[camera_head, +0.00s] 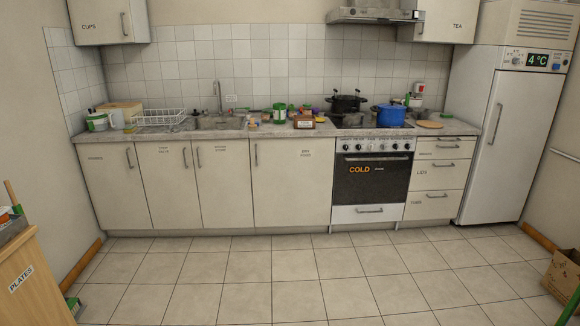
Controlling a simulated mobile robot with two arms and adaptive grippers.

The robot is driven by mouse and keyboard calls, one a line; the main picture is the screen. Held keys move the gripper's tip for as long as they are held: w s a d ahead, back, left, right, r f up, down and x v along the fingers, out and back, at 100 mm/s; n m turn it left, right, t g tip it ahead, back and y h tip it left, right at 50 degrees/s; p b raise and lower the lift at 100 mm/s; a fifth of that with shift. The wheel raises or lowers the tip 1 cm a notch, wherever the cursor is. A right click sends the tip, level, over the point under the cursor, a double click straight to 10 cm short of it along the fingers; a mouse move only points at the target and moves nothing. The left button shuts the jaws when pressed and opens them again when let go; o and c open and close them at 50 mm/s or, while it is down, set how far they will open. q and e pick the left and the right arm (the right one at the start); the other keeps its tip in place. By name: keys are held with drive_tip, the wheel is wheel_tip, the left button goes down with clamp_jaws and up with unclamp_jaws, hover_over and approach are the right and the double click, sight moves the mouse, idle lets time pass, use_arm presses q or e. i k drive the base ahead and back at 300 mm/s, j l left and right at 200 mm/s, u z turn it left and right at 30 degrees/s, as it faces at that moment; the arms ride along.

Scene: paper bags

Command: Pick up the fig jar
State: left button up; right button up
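I cannot make out which item is the fig jar; the labels are too small to read. Several small jar-like items stand on the counter between the sink and the stove. Among them are a green item (279,112) and a brown box-like item with a pale label (304,122). Small items with red and yellow tops sit close behind the brown one. Neither of my grippers shows in this view.
The counter holds a white dish rack (160,117), a sink (218,122) and a blue pot (390,115) on the stove. A fridge (500,130) stands at the right. A cardboard box (563,275) lies at the lower right. The tiled floor (290,280) is clear.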

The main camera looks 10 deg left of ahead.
sight(292, 111)
drive_tip(key=i+j+u, duration=0.35)
drive_tip(key=i, duration=0.3)
drive_tip(key=i+u, duration=0.35)
drive_tip(key=i, duration=1)
drive_tip(key=i+l+u, duration=0.1)
drive_tip(key=i, duration=0.55)
drive_tip(key=i+l, duration=0.1)
drive_tip(key=i, duration=0.6)
drive_tip(key=i+l, duration=0.15)
drive_tip(key=i, duration=0.5)
drive_tip(key=j+u, duration=0.05)
